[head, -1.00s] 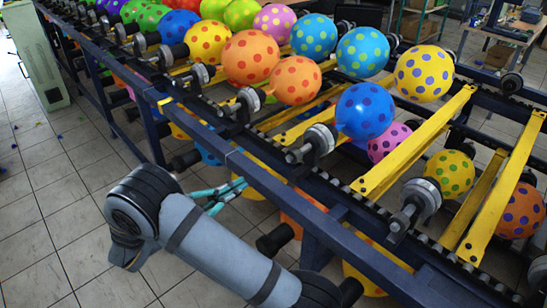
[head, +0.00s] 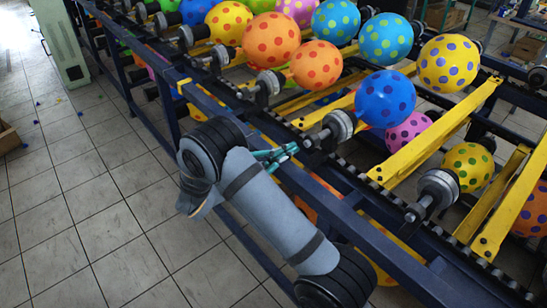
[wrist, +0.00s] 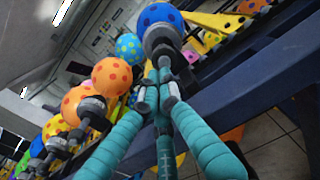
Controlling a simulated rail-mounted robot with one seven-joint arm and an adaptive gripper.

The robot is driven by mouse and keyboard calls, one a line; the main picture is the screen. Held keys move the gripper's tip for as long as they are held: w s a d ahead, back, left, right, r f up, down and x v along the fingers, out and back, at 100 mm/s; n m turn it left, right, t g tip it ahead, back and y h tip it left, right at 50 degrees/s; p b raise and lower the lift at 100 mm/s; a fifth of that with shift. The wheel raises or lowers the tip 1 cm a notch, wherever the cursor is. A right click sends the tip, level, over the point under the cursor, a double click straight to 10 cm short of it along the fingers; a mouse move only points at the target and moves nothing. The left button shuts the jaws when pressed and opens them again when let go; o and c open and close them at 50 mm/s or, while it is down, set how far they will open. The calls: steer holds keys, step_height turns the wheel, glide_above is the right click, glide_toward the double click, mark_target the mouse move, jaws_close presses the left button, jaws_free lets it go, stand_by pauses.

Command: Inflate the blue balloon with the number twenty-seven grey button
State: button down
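The blue balloon with dark dots (head: 385,98) lies on the rack, to the right of a grey disc-shaped button (head: 338,124) on a short shaft. No number is readable on the button. My gripper (head: 292,150) has teal fingers and is left of this button, apart from it in the head view. In the wrist view, the fingertips (wrist: 158,72) are close together and point toward a grey button (wrist: 162,38) below the blue balloon (wrist: 160,14). My gripper looks shut with nothing held. The button's face is partly hidden by the fingers.
Orange balloons (head: 316,65) and a yellow balloon (head: 450,62) sit on the same rack. Another grey button (head: 438,187) is at the right. The dark blue rail (head: 345,217) runs beside my arm.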

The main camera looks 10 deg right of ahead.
steer(key=shift+x, duration=1.1)
steer(key=shift+p+x, duration=0.65)
steer(key=shift+x, duration=0.4)
steer(key=shift+d+r, duration=0.15)
steer(key=shift+r, duration=0.05)
stand_by(0.4)
steer(key=v, duration=1.4)
steer(key=shift+a, duration=0.45)
steer(key=shift+f, duration=0.15)
steer(key=shift+d+p, duration=0.15)
steer(key=shift+p, duration=0.15)
